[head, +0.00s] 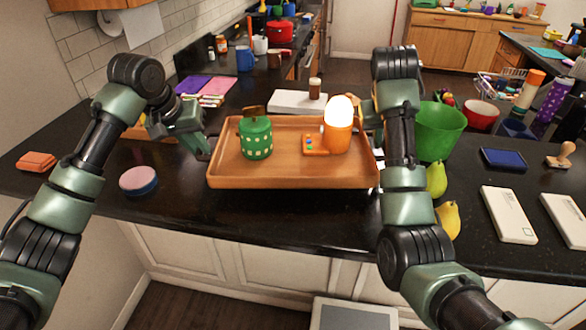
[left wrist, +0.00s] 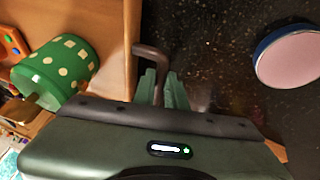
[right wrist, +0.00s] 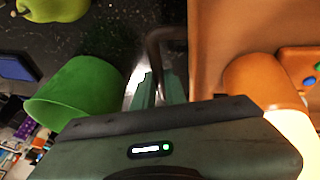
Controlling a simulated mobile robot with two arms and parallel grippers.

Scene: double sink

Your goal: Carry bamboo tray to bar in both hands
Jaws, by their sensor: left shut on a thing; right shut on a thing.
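The bamboo tray (head: 290,180) is level over the dark counter in front of me; I cannot tell whether it touches the counter. It bears a green spotted pot (head: 256,138) and an orange lamp (head: 338,138) with a glowing white top. My left gripper (head: 207,150) is shut on the tray's left handle, a brown bar seen in the left wrist view (left wrist: 150,58). My right gripper (right wrist: 158,90) is shut on the right handle (right wrist: 166,38) in the right wrist view. In the head view my right forearm largely hides that grip.
A green bucket (head: 438,130) and green pears (head: 437,179) stand close to the tray's right. A pink-and-blue round item (head: 138,180) and an orange block (head: 37,161) lie left. A white box (head: 297,101) lies behind. White boxes (head: 508,214) lie at right.

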